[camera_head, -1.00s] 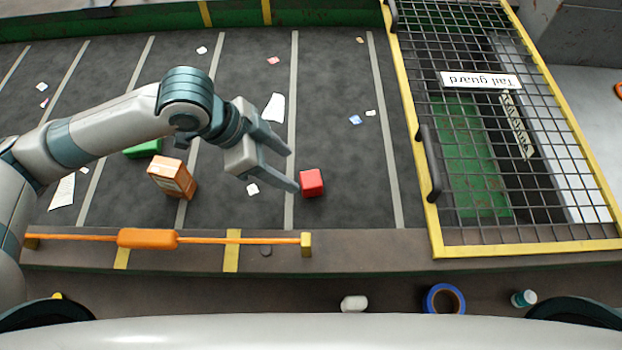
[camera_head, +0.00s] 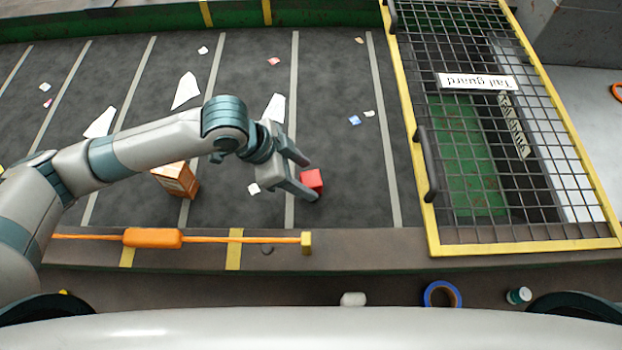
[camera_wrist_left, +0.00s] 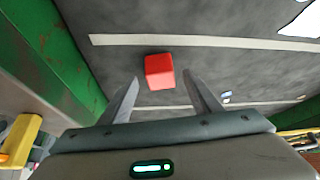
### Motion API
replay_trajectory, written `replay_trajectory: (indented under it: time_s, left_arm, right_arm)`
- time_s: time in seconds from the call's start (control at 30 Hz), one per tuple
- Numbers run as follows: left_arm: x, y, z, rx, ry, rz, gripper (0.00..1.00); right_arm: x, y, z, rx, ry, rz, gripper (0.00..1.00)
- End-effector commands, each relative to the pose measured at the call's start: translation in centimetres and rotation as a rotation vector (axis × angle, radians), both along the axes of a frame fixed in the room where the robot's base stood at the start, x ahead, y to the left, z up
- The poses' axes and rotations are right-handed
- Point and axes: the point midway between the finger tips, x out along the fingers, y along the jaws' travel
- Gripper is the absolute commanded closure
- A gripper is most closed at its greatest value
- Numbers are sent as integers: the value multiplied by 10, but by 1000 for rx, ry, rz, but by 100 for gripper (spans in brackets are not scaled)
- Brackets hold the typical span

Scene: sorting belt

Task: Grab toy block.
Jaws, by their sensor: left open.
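The toy block, a small red cube (camera_head: 312,180), lies on the dark belt (camera_head: 345,80). My left gripper (camera_head: 313,181) is open, its two fingers spread toward the block from the left. In the head view the nearer fingertip overlaps the block's lower edge. In the left wrist view the red cube (camera_wrist_left: 159,71) sits ahead of and between the two open fingertips (camera_wrist_left: 161,76). Nothing is held. I cannot tell whether a finger touches the block. My right gripper is not in view.
An orange-brown box (camera_head: 178,180) stands on the belt below my left arm. An orange cord with a float (camera_head: 153,238) runs along the near edge to a yellow post (camera_head: 306,243). A yellow-framed mesh guard (camera_head: 480,150) borders the right. Paper scraps lie about.

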Motion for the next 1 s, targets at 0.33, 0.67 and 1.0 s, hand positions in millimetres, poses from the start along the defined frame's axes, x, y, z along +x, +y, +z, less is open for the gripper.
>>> replay_trajectory:
  time_s: [0.33, 0.67, 1.0]
  left_arm:
    - [4, -18, -26, 0, 0, 0, 43]
    - [4, -17, -27, 0, 0, 0, 43]
    - [4, -17, -26, 0, -1, 0, 87]
  right_arm:
    - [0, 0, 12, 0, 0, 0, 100]
    - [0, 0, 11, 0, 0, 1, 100]
    - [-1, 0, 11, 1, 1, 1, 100]
